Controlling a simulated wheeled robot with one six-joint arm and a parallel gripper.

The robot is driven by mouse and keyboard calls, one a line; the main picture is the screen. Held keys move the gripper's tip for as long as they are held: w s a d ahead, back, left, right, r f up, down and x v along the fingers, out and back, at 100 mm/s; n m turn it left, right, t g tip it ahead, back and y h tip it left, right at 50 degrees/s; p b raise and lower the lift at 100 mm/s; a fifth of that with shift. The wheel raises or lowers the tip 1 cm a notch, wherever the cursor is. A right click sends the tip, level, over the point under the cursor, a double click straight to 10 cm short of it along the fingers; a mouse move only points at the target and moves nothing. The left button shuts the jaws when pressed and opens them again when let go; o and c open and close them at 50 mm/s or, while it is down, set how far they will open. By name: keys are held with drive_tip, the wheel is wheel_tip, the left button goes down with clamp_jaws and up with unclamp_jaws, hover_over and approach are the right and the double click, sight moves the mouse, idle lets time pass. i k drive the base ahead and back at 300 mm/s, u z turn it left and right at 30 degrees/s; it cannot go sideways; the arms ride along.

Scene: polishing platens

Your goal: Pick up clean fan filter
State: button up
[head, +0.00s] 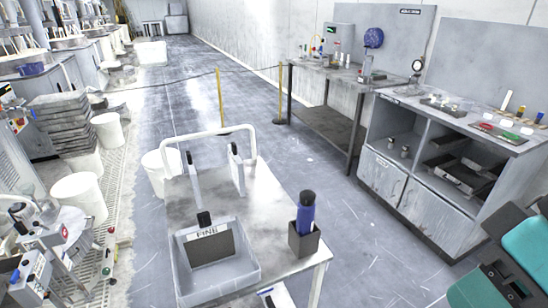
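I cannot single out a clean fan filter with certainty. A grey cart (262,205) stands in front of me with a white tube handle at its far end. A pale open bin (250,283) on it holds a dark upright block (209,247) under a label reading "FINE". Two thin upright pieces with dark edges, a left one (192,165) and a right one (236,166), stand near the handle. Teal and dark parts of my arm show at the lower right edge. No fingertips can be made out there, and nothing is seen held.
A blue bottle (306,213) stands in a dark holder on the cart's right side. A workbench with open shelves (437,165) stands at right. White buckets (78,197) and stacked grey trays (62,120) stand at left. Yellow posts (220,98) carry a rope across the aisle. Floor right of the cart is clear.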

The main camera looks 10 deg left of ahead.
sight(236, 166)
drive_tip(key=u, duration=0.1)
drive_tip(key=i, duration=0.75)
drive_tip(key=u, duration=0.7)
drive_tip(key=i, duration=0.45)
drive_tip(key=u, duration=0.45)
